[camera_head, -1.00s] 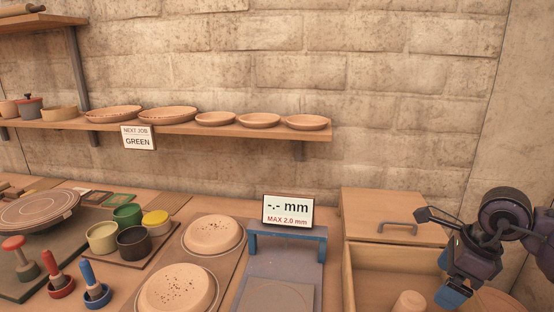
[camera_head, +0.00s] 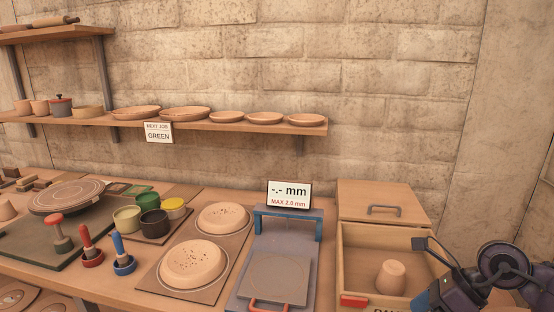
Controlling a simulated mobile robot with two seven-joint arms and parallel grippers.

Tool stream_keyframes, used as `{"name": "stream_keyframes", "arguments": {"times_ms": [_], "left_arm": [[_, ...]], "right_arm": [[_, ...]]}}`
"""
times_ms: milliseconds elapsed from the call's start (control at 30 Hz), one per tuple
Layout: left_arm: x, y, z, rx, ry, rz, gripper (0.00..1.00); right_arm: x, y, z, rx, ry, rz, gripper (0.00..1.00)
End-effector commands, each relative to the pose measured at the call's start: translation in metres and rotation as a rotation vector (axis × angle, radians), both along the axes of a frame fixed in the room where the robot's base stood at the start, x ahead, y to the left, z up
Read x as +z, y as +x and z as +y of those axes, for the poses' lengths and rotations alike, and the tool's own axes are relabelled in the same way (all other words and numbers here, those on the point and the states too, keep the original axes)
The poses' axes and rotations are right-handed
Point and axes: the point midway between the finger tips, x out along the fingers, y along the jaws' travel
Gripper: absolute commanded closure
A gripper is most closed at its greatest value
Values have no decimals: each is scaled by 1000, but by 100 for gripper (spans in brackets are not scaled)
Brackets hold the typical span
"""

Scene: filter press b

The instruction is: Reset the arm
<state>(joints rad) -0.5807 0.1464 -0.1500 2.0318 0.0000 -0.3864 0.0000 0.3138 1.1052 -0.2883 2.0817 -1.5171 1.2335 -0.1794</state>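My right gripper (camera_head: 424,272) is at the lower right, at the end of my dark arm. Its fingers are spread apart with nothing seen between them. It is over or beside the right side of an open wooden box (camera_head: 352,240); I cannot tell its exact height. A beige clay piece (camera_head: 391,277) stands in the box, left of the gripper and apart from it in the picture. Part of the arm is cut off by the right edge. My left gripper is not in view.
Two round clay moulds (camera_head: 193,263), glaze pots (camera_head: 152,222) and red and blue stampers (camera_head: 118,245) are further left. A wall shelf (camera_head: 230,127) holds plates and a "GREEN" sign (camera_head: 158,133).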

Motion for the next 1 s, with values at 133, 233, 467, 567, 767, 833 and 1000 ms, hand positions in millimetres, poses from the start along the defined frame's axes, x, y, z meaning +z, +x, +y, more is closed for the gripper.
{"name": "stream_keyframes", "arguments": {"times_ms": [133,233,467,567,767,833,1000], "left_arm": [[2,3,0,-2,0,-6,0],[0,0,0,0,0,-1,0],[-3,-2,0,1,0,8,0],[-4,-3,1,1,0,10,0],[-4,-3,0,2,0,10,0],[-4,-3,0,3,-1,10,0],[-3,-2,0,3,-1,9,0]], "right_arm": [[-12,-16,41,-115,335,109,6],[-14,-22,62,-253,602,207,6],[-26,-20,64,-721,1188,482,6],[-47,-20,48,-975,1403,616,6],[-122,-44,8,-1554,1741,913,6],[-155,-64,-2,-1772,1823,1026,6],[-221,-117,-9,2137,-1863,-1235,6]]}}
